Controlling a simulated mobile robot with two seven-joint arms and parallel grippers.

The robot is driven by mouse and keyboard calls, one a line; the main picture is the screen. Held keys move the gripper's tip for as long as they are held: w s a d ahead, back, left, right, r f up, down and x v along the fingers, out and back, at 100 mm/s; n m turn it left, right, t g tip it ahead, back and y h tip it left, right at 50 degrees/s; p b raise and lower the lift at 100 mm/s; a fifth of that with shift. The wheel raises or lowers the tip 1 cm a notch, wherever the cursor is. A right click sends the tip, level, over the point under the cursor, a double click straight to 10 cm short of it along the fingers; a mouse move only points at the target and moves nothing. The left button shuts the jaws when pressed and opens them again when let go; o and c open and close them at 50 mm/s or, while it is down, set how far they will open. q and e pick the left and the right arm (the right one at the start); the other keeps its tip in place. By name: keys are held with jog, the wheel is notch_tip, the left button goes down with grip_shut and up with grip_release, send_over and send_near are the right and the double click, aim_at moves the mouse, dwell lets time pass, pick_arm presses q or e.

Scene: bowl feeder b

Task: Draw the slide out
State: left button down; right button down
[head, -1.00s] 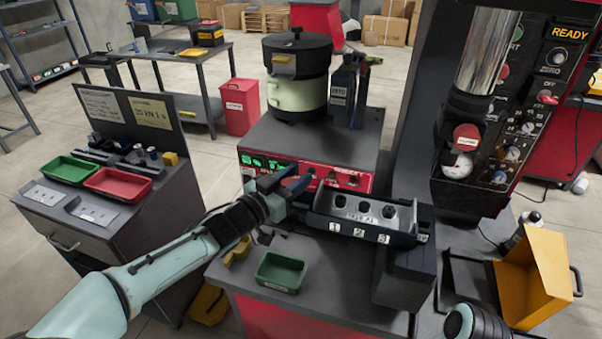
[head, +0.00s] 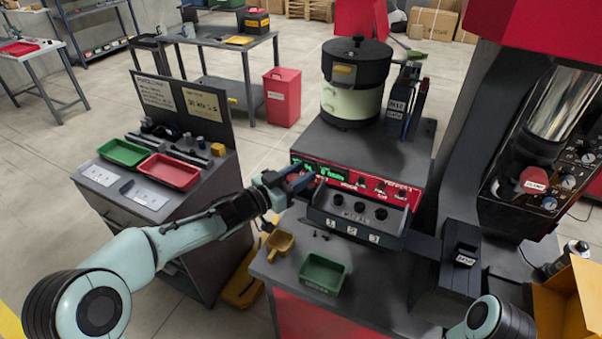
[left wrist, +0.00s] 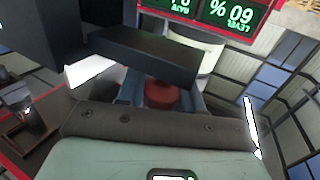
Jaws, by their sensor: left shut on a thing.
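The slide (head: 352,222) is a dark tray-like block with three dark round holes and the numbers 1, 2, 3 on its front. It lies before the feeder's red panel (head: 345,176). The exact grip is hard to see. A dark bar (left wrist: 150,55) and a red round part (left wrist: 162,95) show close up in the left wrist view. A dark labelled box (head: 455,268) stands right of the slide, with a dark strip between them. My right gripper is out of view.
The feeder bowl (head: 352,85) stands behind the panel. A green tray (head: 323,273) and yellow scoop (head: 279,243) sit in front of the slide. A press (head: 545,130) rises at the right, a yellow bin (head: 575,300) below it. A side table holds red and green trays (head: 170,171).

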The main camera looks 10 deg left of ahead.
pick_arm(q)
jog(key=shift+w+a+r, duration=0.1)
jog(key=shift+a+r, duration=0.05)
jog(key=shift+r, duration=0.4)
jog(key=c, duration=0.8)
grip_release()
jog(key=shift+a, duration=0.1)
jog(key=shift+f, duration=0.15)
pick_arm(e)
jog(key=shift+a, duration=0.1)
pick_arm(q)
jog(key=shift+f, duration=0.1)
jog(key=b+v, duration=0.1)
jog(key=v, duration=1.2)
jog(key=shift+s+a+b, duration=0.1)
jog(key=shift+s+b, duration=0.15)
jog(key=shift+b, duration=0.15)
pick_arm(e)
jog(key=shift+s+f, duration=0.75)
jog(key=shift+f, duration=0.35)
